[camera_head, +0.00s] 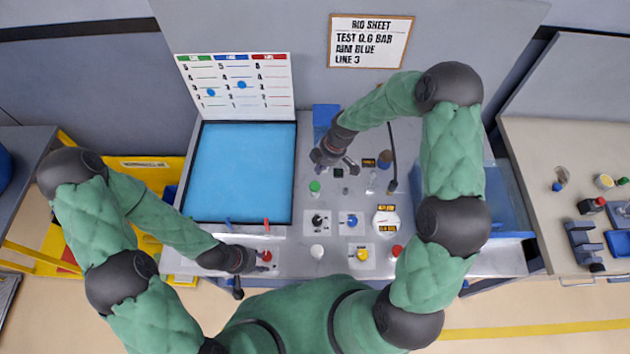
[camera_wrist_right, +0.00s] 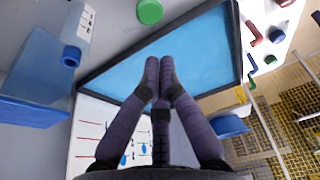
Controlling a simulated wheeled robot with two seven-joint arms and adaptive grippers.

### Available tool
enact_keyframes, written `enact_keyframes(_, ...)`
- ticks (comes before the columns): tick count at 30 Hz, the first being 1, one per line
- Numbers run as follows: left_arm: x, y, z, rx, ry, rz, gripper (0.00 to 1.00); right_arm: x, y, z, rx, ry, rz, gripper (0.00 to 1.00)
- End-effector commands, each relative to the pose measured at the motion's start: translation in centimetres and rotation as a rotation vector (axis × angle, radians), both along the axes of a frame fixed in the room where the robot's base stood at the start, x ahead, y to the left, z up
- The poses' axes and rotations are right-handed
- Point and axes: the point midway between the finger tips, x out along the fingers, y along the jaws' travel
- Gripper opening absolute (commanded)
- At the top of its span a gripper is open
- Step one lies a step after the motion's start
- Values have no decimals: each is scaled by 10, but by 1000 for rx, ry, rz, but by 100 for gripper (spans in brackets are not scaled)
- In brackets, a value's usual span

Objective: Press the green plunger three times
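The green plunger (camera_head: 315,186) stands on the grey bench top, right of the blue panel. Its round green cap (camera_wrist_right: 150,11) shows at the top edge of the right wrist view. My right gripper (camera_head: 322,160) is just beyond the plunger in the head view and apart from it. In the right wrist view its fingertips (camera_wrist_right: 160,64) are together with nothing between them. My left gripper (camera_head: 260,262) is beside a red knob (camera_head: 267,255) at the bench's front edge. Its fingers are too small to read, and contact with the knob is unclear.
The blue panel (camera_head: 238,172) has a dark frame. Behind it stands a chart (camera_head: 238,108) with green, blue and red columns and two blue markers. Black, blue and yellow knobs (camera_head: 362,254) sit at the front. A white sign (camera_head: 370,42) hangs behind.

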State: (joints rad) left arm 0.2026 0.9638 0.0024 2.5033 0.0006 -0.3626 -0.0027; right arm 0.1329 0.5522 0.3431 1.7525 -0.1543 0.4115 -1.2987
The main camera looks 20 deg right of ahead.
Motion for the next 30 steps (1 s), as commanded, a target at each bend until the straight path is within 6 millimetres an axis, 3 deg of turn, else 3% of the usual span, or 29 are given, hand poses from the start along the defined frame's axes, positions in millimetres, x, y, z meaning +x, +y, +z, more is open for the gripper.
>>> enact_keyframes(15,0,0,16,0,0,0,40,4,16,-78,0,1,-1,0)
enact_keyframes(22,0,0,18,0,0,0,40,4,16,-93,1,-1,-1,0)
enact_keyframes(30,0,0,18,0,0,0,40,4,16,-96,1,-1,0,0)
